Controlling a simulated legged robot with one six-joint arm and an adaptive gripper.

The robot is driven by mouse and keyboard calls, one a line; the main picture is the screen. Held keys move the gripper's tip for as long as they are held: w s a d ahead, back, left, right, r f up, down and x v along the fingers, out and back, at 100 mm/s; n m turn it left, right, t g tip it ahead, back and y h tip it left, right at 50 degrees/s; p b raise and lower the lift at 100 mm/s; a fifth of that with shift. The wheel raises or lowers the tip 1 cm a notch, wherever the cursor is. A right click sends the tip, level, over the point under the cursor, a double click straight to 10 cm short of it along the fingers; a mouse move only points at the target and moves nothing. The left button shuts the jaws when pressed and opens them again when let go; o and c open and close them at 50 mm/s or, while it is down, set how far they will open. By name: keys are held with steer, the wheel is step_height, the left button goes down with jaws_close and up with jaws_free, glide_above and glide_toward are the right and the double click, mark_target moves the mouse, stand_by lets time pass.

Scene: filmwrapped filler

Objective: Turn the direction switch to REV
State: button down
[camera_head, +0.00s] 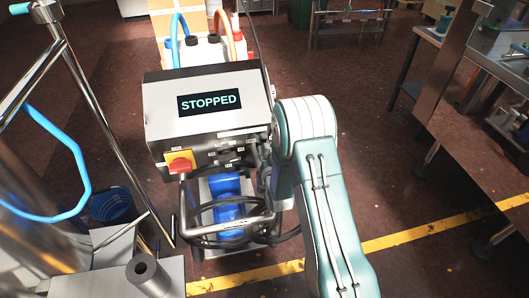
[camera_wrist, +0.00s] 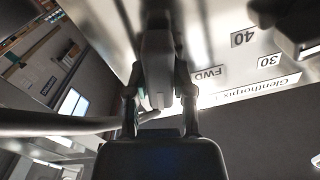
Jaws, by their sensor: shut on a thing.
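The control box (camera_head: 205,103) stands on a wheeled cart, and its display (camera_head: 210,102) reads STOPPED. In the wrist view its panel appears upside down, with a FWD label (camera_wrist: 207,73) right of the fingers. My gripper (camera_wrist: 158,95) is shut on a grey handle (camera_wrist: 157,60), which appears to be the direction switch. The fingers hide part of it, and no REV label is readable. In the head view my arm covers the box's right side, and the fingers cannot be made out clearly.
A red knob on a yellow plate (camera_head: 179,162) is at the panel's left. A black knob (camera_wrist: 298,22) is near the 30 and 40 marks. A metal guard bar (camera_head: 228,221) curves below the panel. A steel tank (camera_head: 35,200) stands left; a workbench (camera_head: 470,140) stands right.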

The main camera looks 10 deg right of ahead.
steer(key=m, duration=0.5)
steer(key=shift+d+f, duration=0.1)
steer(key=shift+f, duration=0.15)
stand_by(0.5)
steer(key=c, duration=0.6)
jaws_free()
steer(key=shift+o, duration=0.6)
steer(key=s, duration=1.2)
steer(key=shift+w, duration=0.1)
